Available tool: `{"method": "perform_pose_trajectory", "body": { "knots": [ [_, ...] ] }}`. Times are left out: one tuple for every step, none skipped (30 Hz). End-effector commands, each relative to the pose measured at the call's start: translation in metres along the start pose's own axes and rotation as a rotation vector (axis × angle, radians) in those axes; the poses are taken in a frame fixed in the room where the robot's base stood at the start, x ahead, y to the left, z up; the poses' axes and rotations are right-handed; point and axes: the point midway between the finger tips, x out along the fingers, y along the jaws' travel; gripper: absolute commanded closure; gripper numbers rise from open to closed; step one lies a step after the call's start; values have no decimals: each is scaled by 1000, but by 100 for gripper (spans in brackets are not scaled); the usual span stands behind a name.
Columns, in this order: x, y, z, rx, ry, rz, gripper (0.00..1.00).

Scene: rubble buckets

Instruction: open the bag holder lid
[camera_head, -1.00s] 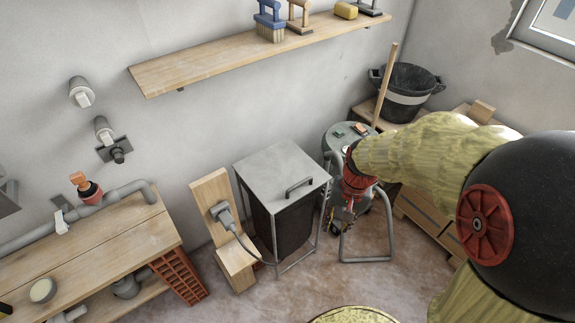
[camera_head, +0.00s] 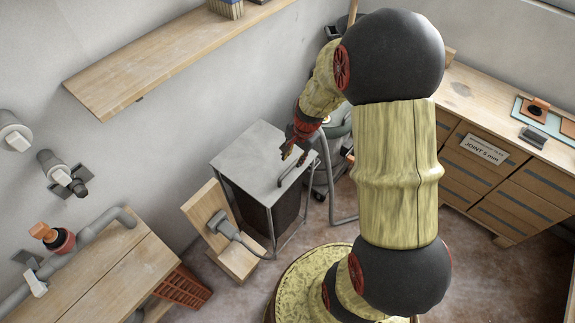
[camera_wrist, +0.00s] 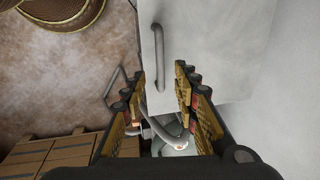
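The bag holder (camera_head: 269,213) is a grey metal frame around a dark bag, standing against the wall. Its flat grey lid (camera_head: 245,163) lies shut on top, with a bar handle (camera_head: 293,172) near its front right edge. The lid (camera_wrist: 225,40) and handle (camera_wrist: 156,55) also show in the wrist view. My gripper (camera_head: 291,153) is above the lid by the handle and partly covers it. In the wrist view my gripper (camera_wrist: 160,78) is open and empty, with the handle ahead between the fingers. I cannot tell whether any finger touches it.
A wooden board with a grey plug (camera_head: 217,222) stands left of the bag holder. A wooden bench (camera_head: 115,262) with pipes is at the lower left, and a shelf (camera_head: 150,65) is on the wall above. A drawer cabinet (camera_head: 500,160) stands at the right.

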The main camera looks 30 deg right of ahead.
Motion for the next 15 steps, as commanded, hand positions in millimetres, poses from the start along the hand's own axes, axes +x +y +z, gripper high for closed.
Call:
{"method": "perform_pose_trajectory", "body": {
  "knots": [
    [3, 0, 1, 3, -1, 1, 70],
    [4, 0, 1, 4, -2, 2, 70],
    [7, 1, 1, 4, -2, 2, 70],
    [10, 1, 1, 3, -2, 2, 70],
    [12, 1, 1, 3, -3, 2, 70],
    [17, 1, 1, 2, -3, 3, 70],
    [21, 1, 1, 2, -3, 3, 70],
    [26, 2, 1, 2, -3, 4, 70],
    [32, 2, 1, 2, -3, 4, 70],
    [36, 2, 1, 2, -4, 3, 70],
    [41, 1, 1, 3, -3, 3, 70],
    [48, 1, 1, 3, -3, 3, 70],
    [53, 2, 1, 3, -3, 3, 70],
    [58, 2, 1, 2, -3, 4, 70],
    [63, 2, 1, 2, -4, 4, 70]
  ]
}}
